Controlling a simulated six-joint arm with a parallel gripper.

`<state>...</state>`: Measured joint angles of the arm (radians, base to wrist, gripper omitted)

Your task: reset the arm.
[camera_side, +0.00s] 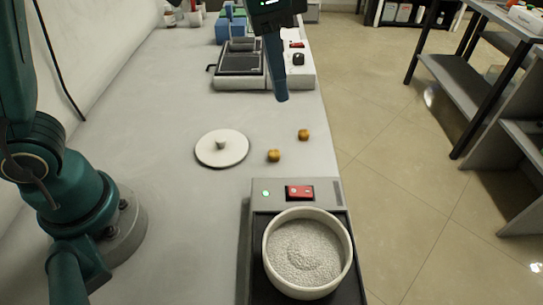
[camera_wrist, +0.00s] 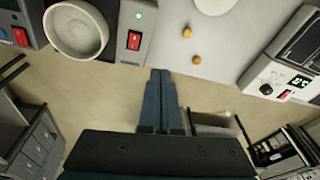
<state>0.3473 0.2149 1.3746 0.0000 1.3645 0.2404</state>
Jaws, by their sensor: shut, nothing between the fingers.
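My gripper (camera_side: 282,97) hangs above the bench at the upper middle of the side view, fingers together and empty, pointing down. In the wrist view my gripper (camera_wrist: 160,72) shows as two dark fingers side by side, closed, with nothing between them. It is apart from everything on the bench.
A white bowl (camera_side: 346,262) of pale granules stands on a dark device with a red switch (camera_side: 300,192) and a lit green light. A white lid (camera_side: 238,157) with a knob lies flat left of two small orange-brown balls (camera_side: 274,156) (camera_side: 304,134). Another device (camera_side: 228,84) stands behind.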

